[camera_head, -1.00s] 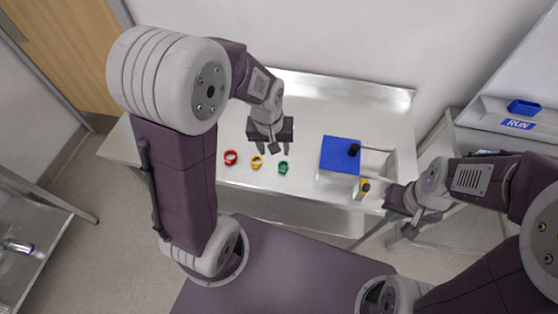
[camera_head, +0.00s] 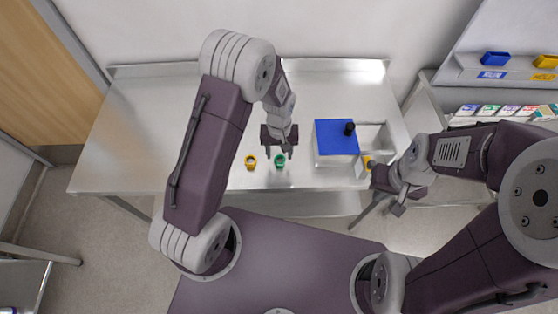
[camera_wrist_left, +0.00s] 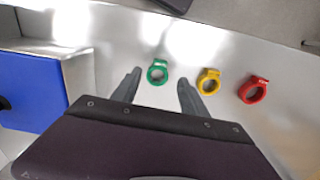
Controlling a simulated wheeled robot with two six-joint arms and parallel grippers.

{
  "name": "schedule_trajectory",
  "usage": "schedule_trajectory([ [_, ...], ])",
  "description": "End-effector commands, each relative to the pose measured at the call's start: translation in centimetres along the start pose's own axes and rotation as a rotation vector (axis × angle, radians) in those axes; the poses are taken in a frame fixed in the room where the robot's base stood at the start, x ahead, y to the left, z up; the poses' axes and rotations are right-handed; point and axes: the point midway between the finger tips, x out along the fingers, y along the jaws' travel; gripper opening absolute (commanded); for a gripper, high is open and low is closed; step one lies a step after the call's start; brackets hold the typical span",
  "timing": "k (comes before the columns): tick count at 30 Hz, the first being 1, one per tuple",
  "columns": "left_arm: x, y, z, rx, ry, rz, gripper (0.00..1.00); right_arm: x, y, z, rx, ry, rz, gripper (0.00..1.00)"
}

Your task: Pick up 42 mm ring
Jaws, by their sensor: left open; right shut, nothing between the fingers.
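Three small rings with tabs lie on the steel table: green (camera_head: 280,161), yellow (camera_head: 250,162) and red. The red one is hidden behind my left arm in the head view but shows in the left wrist view (camera_wrist_left: 253,90). Size marks are too small to read, so I cannot tell which is 42 mm. My left gripper (camera_head: 280,153) is open and empty, pointing at the green ring. In the wrist view the green ring (camera_wrist_left: 157,72) appears between its fingertips, the yellow ring (camera_wrist_left: 208,82) just outside. My right gripper (camera_head: 392,199) is shut and empty at the table's right front.
A box with a blue top (camera_head: 336,137) and a black knob (camera_head: 349,129) stands right of the rings, with a yellow piece (camera_head: 366,162) beside it. A shelf with blue (camera_head: 495,58) and yellow (camera_head: 545,61) bins is at the far right. The table's left side is clear.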

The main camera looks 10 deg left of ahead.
Motion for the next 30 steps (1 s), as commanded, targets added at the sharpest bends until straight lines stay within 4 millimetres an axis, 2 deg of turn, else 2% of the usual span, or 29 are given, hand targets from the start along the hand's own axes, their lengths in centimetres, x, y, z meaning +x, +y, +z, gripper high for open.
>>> schedule_trajectory([
  [2,0.3,0.0,0.1,0.0,-0.001,0.0,0.51,-0.1,0.0,0.0,0.0,0.0,0.0,0.0],
  [7,3.1,-0.1,1.2,0.0,-0.006,-0.003,0.51,-1.1,0.0,-0.1,0.0,0.0,0.0,0.0],
  [10,4.7,-0.1,1.0,0.0,-0.002,0.0,0.51,-1.0,0.0,-0.1,0.0,0.0,0.0,0.0],
  [18,5.2,0.0,1.0,0.001,0.001,0.002,0.51,-1.0,0.0,-0.1,0.0,0.0,0.0,0.0],
  [21,5.2,0.0,1.0,0.001,0.001,0.002,0.23,-1.0,0.0,-0.1,0.0,0.0,0.0,0.0],
  [24,5.2,0.0,1.0,0.001,0.001,0.002,0.0,-1.0,0.0,-0.1,0.0,0.0,0.0,0.0],
  [30,5.2,0.0,1.0,0.001,0.001,0.002,0.0,-1.0,0.0,-0.1,0.0,0.0,0.0,0.0],
])
